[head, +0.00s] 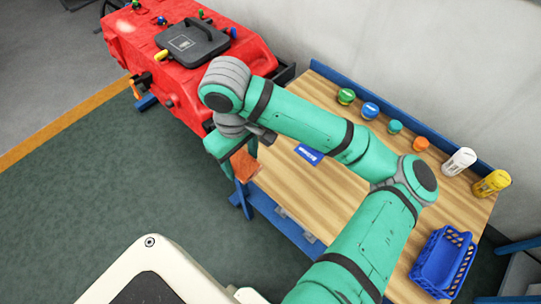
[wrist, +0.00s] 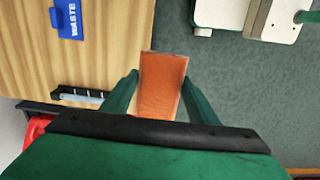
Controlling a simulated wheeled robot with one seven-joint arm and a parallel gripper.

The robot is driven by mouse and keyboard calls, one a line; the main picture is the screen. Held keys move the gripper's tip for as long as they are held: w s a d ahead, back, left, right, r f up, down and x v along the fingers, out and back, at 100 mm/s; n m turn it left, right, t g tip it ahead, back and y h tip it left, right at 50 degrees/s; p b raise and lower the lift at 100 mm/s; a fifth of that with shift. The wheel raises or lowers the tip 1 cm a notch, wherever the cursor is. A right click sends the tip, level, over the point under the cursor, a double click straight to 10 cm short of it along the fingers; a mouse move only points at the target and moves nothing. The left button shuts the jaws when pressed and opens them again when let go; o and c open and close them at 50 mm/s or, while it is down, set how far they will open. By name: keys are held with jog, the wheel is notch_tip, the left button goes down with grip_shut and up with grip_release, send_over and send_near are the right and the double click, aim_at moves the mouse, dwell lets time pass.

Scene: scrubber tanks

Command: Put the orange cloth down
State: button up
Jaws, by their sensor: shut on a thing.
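My gripper (wrist: 160,95) is shut on the orange cloth (wrist: 162,88), which sits between its two green fingers in the wrist view. In the head view the orange cloth (head: 244,165) hangs below my gripper, by the left front edge of the wooden table (head: 330,205). In the wrist view the table (wrist: 110,50) lies to the left and the green floor to the right, with the cloth over the table's edge. Whether the cloth touches the table cannot be told.
A blue WASTE label (head: 309,153) lies on the table. Several coloured-lid jars (head: 395,127), a white bottle (head: 459,161), a yellow bottle (head: 491,184) and a blue basket (head: 442,262) stand along the back and right. A red tank machine (head: 180,60) stands at the upper left. The table's middle is clear.

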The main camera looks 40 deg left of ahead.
jog(key=w+f, duration=0.3)
jog(key=w, duration=0.3)
send_over(270, 162)
jog(key=s, duration=0.1)
notch_tip(270, 162, down, 4)
jog(key=shift+f, duration=0.1)
jog(key=shift+w+f, duration=0.45)
jog(key=shift+f, duration=0.15)
notch_tip(270, 162, down, 2)
jog(key=shift+w+f, duration=0.1)
jog(key=shift+w, duration=0.05)
jog(key=shift+f, duration=0.4)
jog(key=shift+f, duration=0.6)
